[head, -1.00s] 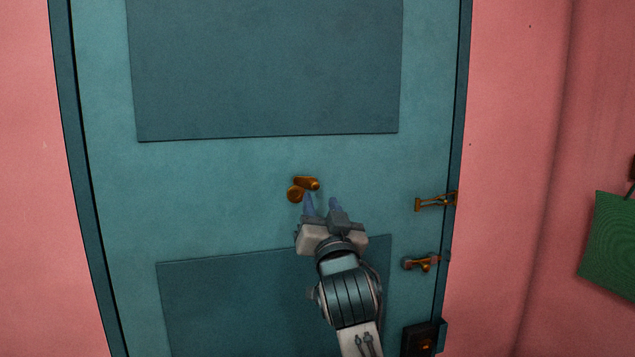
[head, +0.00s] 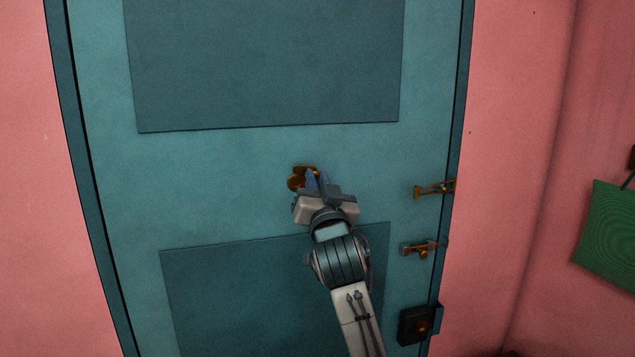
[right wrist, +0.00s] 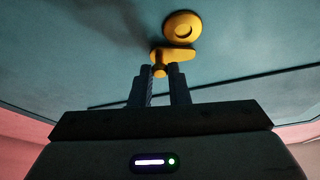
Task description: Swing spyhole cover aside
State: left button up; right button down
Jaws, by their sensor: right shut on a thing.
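The brass spyhole cover (right wrist: 176,55) is a small flat tab with a knob, set on the teal door (head: 240,155). A round brass spyhole piece (right wrist: 184,27) with a ringed centre shows just beyond the cover in the right wrist view. The brass fitting also shows in the head view (head: 296,183), partly hidden by my fingers. My right gripper (head: 321,176) reaches up from below. Its blue fingertips, also seen in the right wrist view (right wrist: 160,76), are shut on the cover's knob. My left gripper is out of view.
A brass latch (head: 434,188), a bolt (head: 421,248) and a dark lock box (head: 418,325) sit along the door's right edge. A green bag (head: 608,235) hangs at the far right. The door around the fitting is clear.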

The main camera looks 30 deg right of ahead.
jog(key=shift+d+r+n+y, duration=0.15)
jog(key=shift+n+y, duration=0.35)
jog(key=shift+n, duration=0.4)
jog(key=shift+r+n+t+y, duration=0.2)
jog(key=shift+n+y, duration=0.2)
jog(key=shift+n, duration=0.25)
jog(key=shift+r+n+t+y, duration=0.1)
jog(key=shift+n+t+y, duration=0.1)
jog(key=shift+n+y, duration=0.35)
jog(key=c, duration=1.4)
grip_release()
jog(key=shift+h, duration=0.35)
jog(key=shift+f, duration=0.1)
jog(key=shift+s+f+b, duration=0.1)
jog(key=shift+s+b, duration=0.15)
jog(key=shift+b, duration=0.05)
jog(key=b+v, duration=0.5)
jog(key=v, duration=0.5)
jog(key=shift+s, duration=0.15)
